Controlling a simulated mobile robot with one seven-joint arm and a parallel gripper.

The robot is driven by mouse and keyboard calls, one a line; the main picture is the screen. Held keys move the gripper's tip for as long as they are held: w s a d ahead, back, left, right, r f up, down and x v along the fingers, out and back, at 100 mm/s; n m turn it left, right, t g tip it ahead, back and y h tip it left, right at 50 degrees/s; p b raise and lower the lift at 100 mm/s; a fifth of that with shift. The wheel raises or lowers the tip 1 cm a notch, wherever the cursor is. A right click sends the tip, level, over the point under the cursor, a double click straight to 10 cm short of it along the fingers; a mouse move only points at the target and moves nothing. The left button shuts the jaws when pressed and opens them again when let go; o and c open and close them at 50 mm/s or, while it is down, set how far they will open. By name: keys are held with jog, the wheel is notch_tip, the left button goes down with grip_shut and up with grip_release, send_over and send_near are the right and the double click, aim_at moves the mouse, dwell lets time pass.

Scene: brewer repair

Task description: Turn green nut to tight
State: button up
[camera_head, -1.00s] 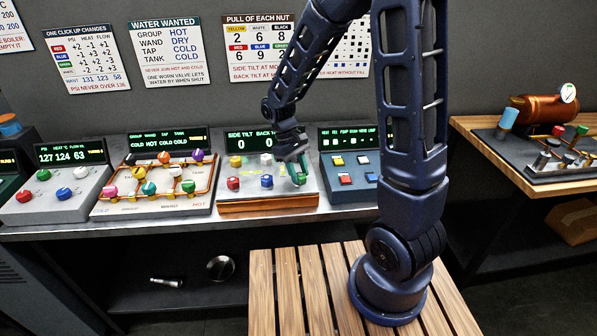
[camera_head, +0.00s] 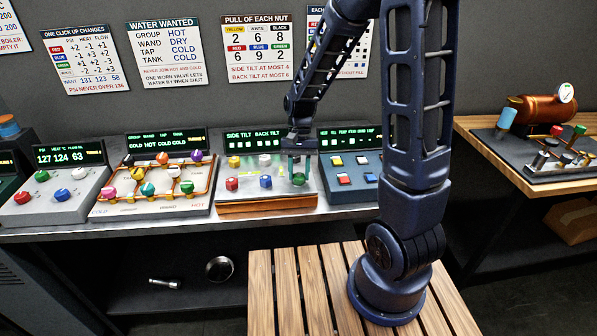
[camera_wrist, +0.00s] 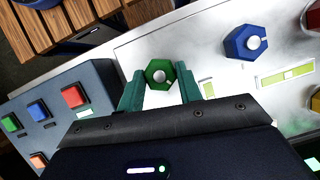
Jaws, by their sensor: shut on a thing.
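The green nut (camera_wrist: 160,74) is a hexagon with a silver stud in its middle, on the silver panel. In the wrist view my gripper (camera_wrist: 160,82) has one green finger on each side of it, and it is shut on the nut. In the head view my gripper (camera_head: 299,168) points down over the green nut (camera_head: 299,180), at the front right of the panel with the wooden front. The fingers partly hide the nut there. A display (camera_head: 253,139) headed side tilt and back tilt stands behind; its lower line is too small to read surely.
A blue nut (camera_head: 265,181) and a red nut (camera_head: 232,184) sit left of the green one. A yellow nut (camera_head: 234,162) is behind. A panel with coloured square buttons (camera_head: 345,178) stands close on the right. A pull chart (camera_head: 257,48) hangs on the wall.

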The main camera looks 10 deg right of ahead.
jog(key=m+y, duration=0.1)
jog(key=m, duration=0.2)
jog(key=shift+d+m, duration=0.1)
jog(key=shift+m, duration=0.2)
jog(key=shift+s+m+t+y, duration=0.15)
jog(key=shift+m+t+y, duration=0.5)
jog(key=shift+m, duration=1.15)
jog(key=shift+y, duration=0.25)
jog(key=o, duration=1)
jog(key=shift+d+r, duration=0.1)
jog(key=v, duration=1)
jog(key=shift+r, duration=0.3)
